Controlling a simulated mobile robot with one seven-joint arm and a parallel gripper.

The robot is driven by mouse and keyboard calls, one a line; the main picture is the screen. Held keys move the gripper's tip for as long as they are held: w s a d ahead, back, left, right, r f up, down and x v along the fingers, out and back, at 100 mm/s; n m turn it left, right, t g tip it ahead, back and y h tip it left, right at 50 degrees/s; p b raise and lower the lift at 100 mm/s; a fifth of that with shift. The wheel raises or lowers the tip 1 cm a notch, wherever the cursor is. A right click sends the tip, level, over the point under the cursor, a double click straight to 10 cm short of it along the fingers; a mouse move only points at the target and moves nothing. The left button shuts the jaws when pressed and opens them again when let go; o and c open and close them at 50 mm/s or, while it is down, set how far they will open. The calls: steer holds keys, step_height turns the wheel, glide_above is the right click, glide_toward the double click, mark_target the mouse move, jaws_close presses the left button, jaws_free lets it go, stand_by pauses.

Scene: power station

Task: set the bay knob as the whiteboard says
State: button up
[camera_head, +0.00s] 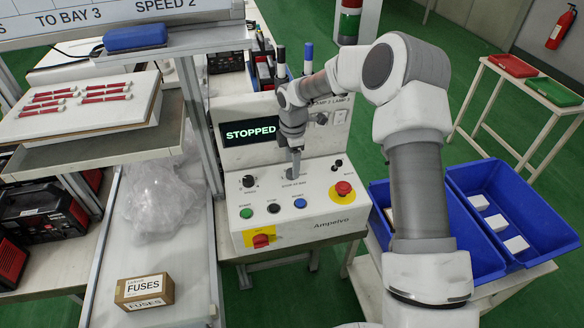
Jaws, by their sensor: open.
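A black knob (248,181) shows to the left.
The panel also has a red emergency button (342,188), green (246,213) and blue (300,203) buttons, and a red-yellow switch (261,240). A fuse box (145,292) is at the lower left; blue bins (470,180) are at the right.

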step_height(320, 180, up, 15)
steer(key=shift+s, duration=0.45)
steer(key=shift+d, duration=0.15)
steer(key=s+d+r+m+t, duration=0.1)
steer(key=s+d+r+m, duration=0.15)
steer(key=s+r, duration=0.2)
steer(key=s+d+r+m+t+h, duration=0.1)
steer(key=s+d+r+m, duration=0.1)
steer(key=s+r+m, duration=0.3)
steer(key=s+d+r+m, duration=0.2)
steer(key=s+r, duration=0.1)
steer(key=s, duration=0.3)
steer(key=s+d+m+t, duration=0.1)
steer(key=s+d+m, duration=0.1)
steer(key=s+m, duration=0.3)
steer(key=s+d+m+t, duration=0.2)
steer(key=s+m, duration=0.4)
steer(key=s, duration=0.7)
steer(key=shift+d+f+y, duration=0.3)
steer(key=shift+d+y, duration=0.1)
steer(key=shift+d, duration=0.1)
steer(key=shift+a, duration=0.15)
